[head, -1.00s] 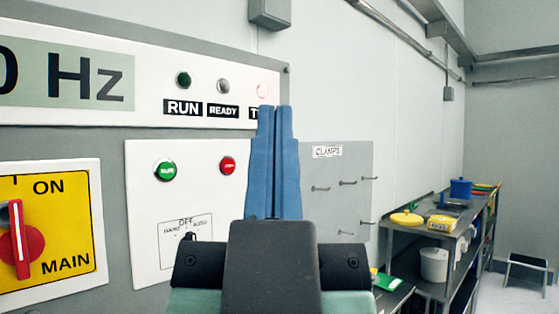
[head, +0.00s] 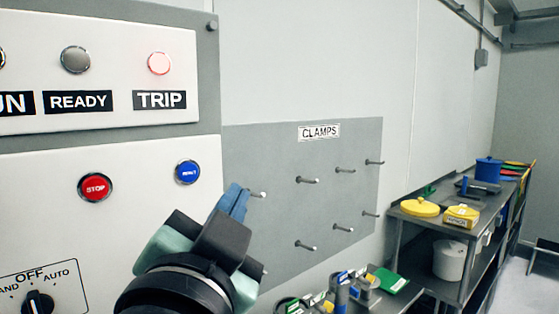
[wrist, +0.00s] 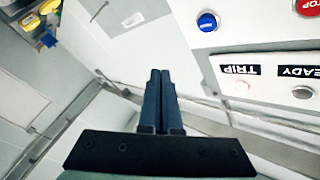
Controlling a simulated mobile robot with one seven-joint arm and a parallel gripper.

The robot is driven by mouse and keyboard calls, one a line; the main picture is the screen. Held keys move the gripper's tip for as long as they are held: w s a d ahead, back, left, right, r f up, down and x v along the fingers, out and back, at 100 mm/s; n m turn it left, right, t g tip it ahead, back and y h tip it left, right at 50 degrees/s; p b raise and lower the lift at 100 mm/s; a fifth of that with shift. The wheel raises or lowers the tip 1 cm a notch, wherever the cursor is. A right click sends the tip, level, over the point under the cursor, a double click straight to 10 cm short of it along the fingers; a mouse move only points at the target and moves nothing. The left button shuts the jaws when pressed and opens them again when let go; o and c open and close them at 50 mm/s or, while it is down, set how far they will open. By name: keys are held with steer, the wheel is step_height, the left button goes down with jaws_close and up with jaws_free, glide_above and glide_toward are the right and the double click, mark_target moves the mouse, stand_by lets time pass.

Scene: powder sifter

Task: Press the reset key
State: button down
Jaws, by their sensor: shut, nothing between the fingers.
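The blue reset key (head: 187,172) is a round button on the white control panel, right of the red STOP button (head: 95,187). Its label is too small to read surely. It also shows in the wrist view (wrist: 207,21), upper right of the fingers. My gripper (head: 236,196) is shut and empty, its blue fingers pointing up and away, to the right of the key and a little lower in the head view. In the wrist view the shut fingers (wrist: 158,75) are apart from the key. The TRIP lamp (head: 159,63) above glows pale red.
The READY lamp (head: 75,59) looks unlit. A selector knob (head: 38,302) sits below STOP. Right of the panel is a grey CLAMPS board (head: 345,205) with several protruding pegs. A metal bench (head: 400,212) with yellow and blue containers stands further right.

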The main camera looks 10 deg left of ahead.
mark_target(198, 172)
steer(key=shift+w+a, duration=0.8)
steer(key=shift+a, duration=0.4)
steer(key=shift+w+a, duration=0.85)
steer(key=shift+a, duration=0.4)
steer(key=shift+w+a, duration=0.8)
steer(key=shift+a, duration=0.4)
steer(key=shift+w+a, duration=0.25)
steer(key=shift+a, duration=0.05)
steer(key=shift+w+a, duration=0.25)
steer(key=shift+a, duration=0.15)
stand_by(0.4)
steer(key=shift+s+d+b, duration=0.1)
steer(key=shift+d+b, duration=0.05)
steer(key=shift+b, duration=0.15)
steer(key=shift+s+d, duration=0.4)
steer(key=shift+d, duration=0.1)
